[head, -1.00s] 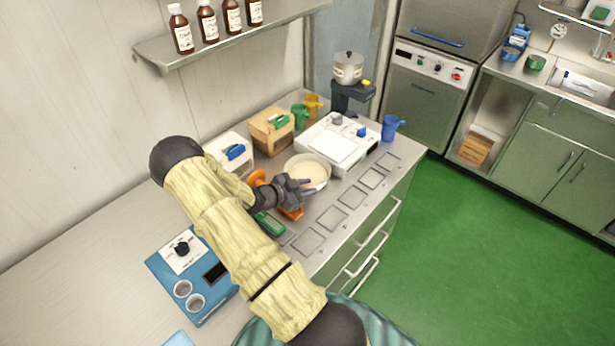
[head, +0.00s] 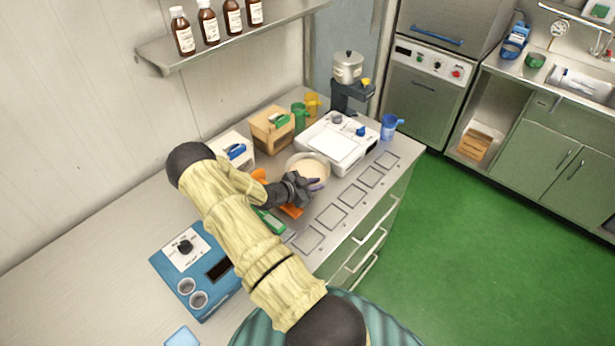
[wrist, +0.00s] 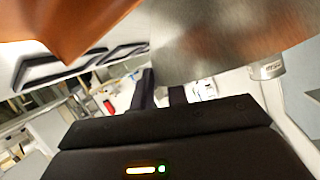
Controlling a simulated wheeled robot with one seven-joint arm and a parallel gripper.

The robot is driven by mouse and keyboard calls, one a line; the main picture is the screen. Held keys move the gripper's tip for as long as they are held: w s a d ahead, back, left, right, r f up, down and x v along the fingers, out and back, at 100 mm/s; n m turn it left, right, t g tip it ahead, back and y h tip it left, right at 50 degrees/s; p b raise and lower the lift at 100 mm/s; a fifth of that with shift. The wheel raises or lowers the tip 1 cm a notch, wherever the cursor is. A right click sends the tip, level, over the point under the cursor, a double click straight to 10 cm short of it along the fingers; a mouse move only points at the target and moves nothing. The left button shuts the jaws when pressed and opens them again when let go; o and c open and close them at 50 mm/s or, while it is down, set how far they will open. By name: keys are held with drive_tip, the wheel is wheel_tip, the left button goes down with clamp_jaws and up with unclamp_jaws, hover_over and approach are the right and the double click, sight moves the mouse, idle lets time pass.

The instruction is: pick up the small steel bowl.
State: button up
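The small steel bowl (head: 294,162), with pale cream contents, is on the counter in front of the white appliance.
An orange object (head: 291,211) lies beneath my gripper, with a green item (head: 270,222) to its left. The white appliance (head: 337,147) stands close behind the bowl. A wooden box (head: 271,134) and blue device (head: 196,270) are on the counter. Flat square panels (head: 329,217) line its edge.

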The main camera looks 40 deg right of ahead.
clamp_jaws()
drive_tip(key=shift+a+f, duration=0.1)
idle(1.0)
idle(0.3)
drive_tip(key=shift+w+r+b, duration=0.1)
drive_tip(key=shift+r+b, duration=0.25)
drive_tip(key=shift+r, duration=0.25)
wheel_tip(320, 180, up, 9)
drive_tip(key=b, duration=0.2)
drive_tip(key=shift+b, duration=0.35)
drive_tip(key=shift+r, duration=0.15)
